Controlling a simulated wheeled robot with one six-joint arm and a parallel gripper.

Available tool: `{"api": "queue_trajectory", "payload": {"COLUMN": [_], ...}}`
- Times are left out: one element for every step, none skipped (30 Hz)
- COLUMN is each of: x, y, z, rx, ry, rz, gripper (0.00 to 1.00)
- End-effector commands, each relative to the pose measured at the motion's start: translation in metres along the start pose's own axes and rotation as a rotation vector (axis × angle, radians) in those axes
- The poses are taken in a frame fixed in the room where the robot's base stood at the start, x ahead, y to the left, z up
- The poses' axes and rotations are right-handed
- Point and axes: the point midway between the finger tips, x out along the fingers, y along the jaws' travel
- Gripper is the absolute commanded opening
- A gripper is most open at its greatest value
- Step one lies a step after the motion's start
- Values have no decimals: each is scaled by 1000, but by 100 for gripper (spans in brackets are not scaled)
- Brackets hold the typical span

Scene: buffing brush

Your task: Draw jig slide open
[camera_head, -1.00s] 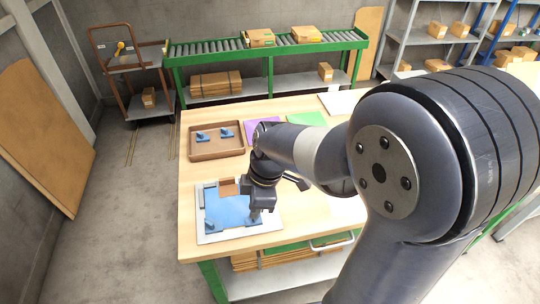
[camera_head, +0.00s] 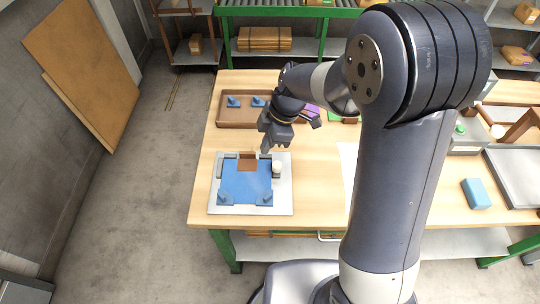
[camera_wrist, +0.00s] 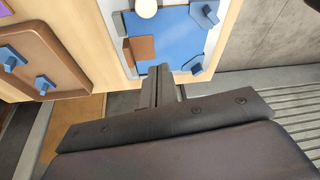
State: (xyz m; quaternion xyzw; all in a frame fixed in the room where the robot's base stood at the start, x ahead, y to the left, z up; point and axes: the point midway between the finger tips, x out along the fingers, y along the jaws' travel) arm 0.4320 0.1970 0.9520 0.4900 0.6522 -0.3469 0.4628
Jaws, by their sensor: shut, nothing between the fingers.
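The jig is a light grey plate (camera_head: 285,200) near the table's front left. A blue plate (camera_head: 246,181) lies on it, with upright blue tabs at its front corners and a brown block (camera_head: 247,163) at its back edge. A round cream knob (camera_head: 277,168) stands on the jig's right side. The wrist view also shows the knob (camera_wrist: 146,8), brown block (camera_wrist: 140,48) and blue plate (camera_wrist: 175,38). My gripper (camera_head: 265,150) is shut and empty, above the jig's back edge, apart from the knob. Its closed fingers (camera_wrist: 160,73) show in the wrist view. Which part is the slide is unclear.
A brown tray (camera_head: 236,124) with two blue pieces sits behind the jig. A blue block (camera_head: 476,194) and a grey tray (camera_head: 520,172) lie at the table's right. Bare wood surrounds the jig's left and right sides.

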Motion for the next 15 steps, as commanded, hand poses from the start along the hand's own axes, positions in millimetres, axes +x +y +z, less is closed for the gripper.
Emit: {"api": "queue_trajectory", "payload": {"x": [5,8,13,18,23,30,36,42,50,55,60,67,73,78,84], "y": [-1,-1,-1,-2,-2,-2,-2,-2,-2,-2,-2,-2,-2,-2,-2], "z": [0,0,0,0,0,0,0,-1,0,0,0,0,0,0,0], "rx": [1,1,2,2,2,2,1,1,2,2,2,2,2,1,2], "ry": [0,1,0,0,-1,-1,0,0,-1,-1,-1,0,-1,-1,0], "rz": [-4,-5,-5,-7,-7,-8,-7,-7,-8,-7,-7,-6,-8,-6,-7], "gripper": [0,0,0,0,0,0,0,0,0,0,0,0,0,0,0]}}
